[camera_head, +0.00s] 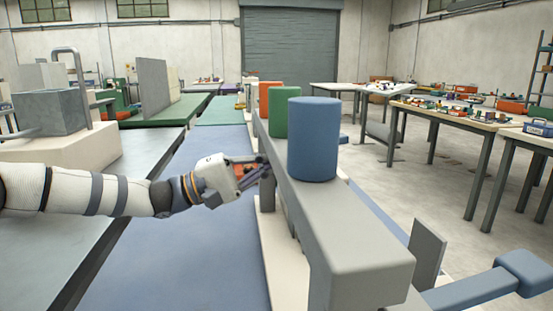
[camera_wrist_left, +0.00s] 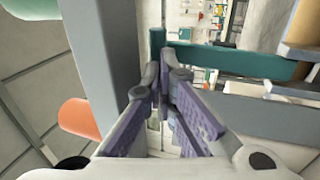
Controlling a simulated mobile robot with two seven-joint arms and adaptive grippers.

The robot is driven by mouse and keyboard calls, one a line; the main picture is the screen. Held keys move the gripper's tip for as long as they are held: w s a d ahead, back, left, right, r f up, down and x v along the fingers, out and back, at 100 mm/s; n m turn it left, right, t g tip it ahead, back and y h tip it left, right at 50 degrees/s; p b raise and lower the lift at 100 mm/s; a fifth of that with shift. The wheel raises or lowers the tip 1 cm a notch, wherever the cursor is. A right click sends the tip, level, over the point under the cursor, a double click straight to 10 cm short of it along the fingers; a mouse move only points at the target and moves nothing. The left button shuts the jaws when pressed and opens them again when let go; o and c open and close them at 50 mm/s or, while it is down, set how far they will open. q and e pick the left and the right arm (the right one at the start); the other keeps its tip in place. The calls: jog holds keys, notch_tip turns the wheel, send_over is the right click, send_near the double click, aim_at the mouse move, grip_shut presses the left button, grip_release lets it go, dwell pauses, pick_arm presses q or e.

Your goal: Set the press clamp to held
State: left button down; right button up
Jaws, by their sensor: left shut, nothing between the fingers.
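I cannot tell for certain which part is the press clamp. A long grey beam (camera_head: 340,235) runs away from me on the right of the bench, with a blue cylinder (camera_head: 312,140), a green cylinder (camera_head: 285,112) and an orange cylinder (camera_head: 268,98) on it. My left gripper (camera_head: 262,168) is at the beam's left side, below its top. In the wrist view the gripper (camera_wrist_left: 163,78) has its purple-padded fingertips together, with nothing between them. The grey beam (camera_wrist_left: 100,60) and orange cylinder (camera_wrist_left: 80,118) show to its left, and a dark green bar (camera_wrist_left: 235,62) lies beyond the tips.
A blue arm with a block end (camera_head: 520,272) sticks out at the lower right beside a grey upright plate (camera_head: 427,252). A grey block (camera_head: 50,111) and a bent bar stand at the left. The blue bench top (camera_head: 190,250) is clear. Cluttered tables (camera_head: 460,115) stand at the right.

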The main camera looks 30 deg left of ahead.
pick_arm(q)
jog(key=shift+w+d, duration=0.15)
jog(key=shift+d, duration=0.05)
jog(key=shift+w+d+r+g+y+p, duration=0.4)
jog(key=shift+w+d+g+y+p, duration=0.1)
jog(key=shift+d+y+p, duration=0.25)
pick_arm(e)
jog(key=shift+w+r+t, duration=0.3)
jog(key=shift+w+r, duration=0.5)
jog(key=shift+r, duration=0.1)
pick_arm(q)
jog(key=v, duration=1.2)
jog(key=shift+a+f, duration=0.1)
jog(key=shift+f, duration=0.05)
